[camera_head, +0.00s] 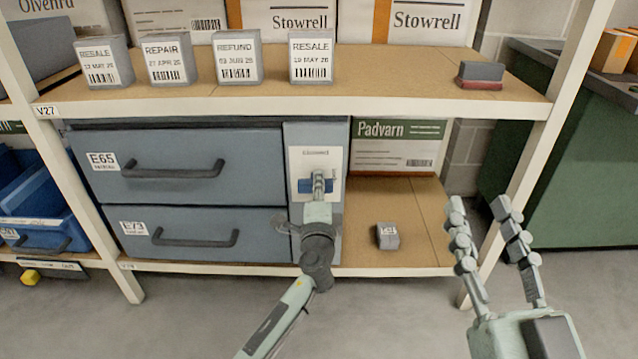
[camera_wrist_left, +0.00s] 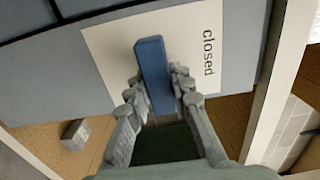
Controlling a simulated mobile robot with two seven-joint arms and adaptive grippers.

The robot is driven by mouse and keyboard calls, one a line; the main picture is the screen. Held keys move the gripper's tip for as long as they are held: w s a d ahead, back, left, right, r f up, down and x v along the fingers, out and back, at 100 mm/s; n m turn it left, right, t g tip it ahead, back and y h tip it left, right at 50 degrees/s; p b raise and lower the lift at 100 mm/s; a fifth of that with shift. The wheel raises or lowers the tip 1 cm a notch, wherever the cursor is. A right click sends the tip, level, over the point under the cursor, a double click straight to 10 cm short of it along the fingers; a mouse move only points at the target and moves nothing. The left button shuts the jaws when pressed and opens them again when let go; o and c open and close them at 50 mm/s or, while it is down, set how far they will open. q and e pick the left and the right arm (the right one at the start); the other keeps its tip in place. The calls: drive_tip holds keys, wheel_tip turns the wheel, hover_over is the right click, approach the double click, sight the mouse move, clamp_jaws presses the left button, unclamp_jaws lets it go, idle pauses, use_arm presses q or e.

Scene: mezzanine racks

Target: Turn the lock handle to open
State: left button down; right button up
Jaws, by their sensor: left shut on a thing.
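The blue lock handle (camera_head: 311,186) sits on a white plate (camera_head: 328,163) on the grey-blue cabinet's narrow right panel. In the head view the handle lies roughly level. In the left wrist view the handle (camera_wrist_left: 153,72) shows between my fingers, and the plate (camera_wrist_left: 232,58) bears the word "closed". My left gripper (camera_head: 318,178) is shut on the handle and hides part of it; its fingers also show in the left wrist view (camera_wrist_left: 155,92). My right gripper (camera_head: 478,203) is open and empty, in front of the rack's right side.
Two drawers, E65 (camera_head: 245,172) and E73 (camera_head: 262,235), are shut left of the panel. A small grey box (camera_head: 387,236) lies on the lower shelf, in front of the Padvarn carton (camera_head: 398,150). Labelled blocks stand on the upper shelf (camera_head: 400,88). A rack post (camera_head: 540,140) stands at right.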

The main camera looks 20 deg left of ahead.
drive_tip(key=shift+w+f, duration=0.1)
drive_tip(key=shift+f, duration=0.2)
use_arm(q)
drive_tip(key=c, duration=1.3)
unclamp_jaws()
drive_tip(key=shift+s, duration=0.1)
drive_tip(key=v, duration=0.7)
drive_tip(key=shift+s+d, duration=0.1)
drive_tip(key=shift+s, duration=0.1)
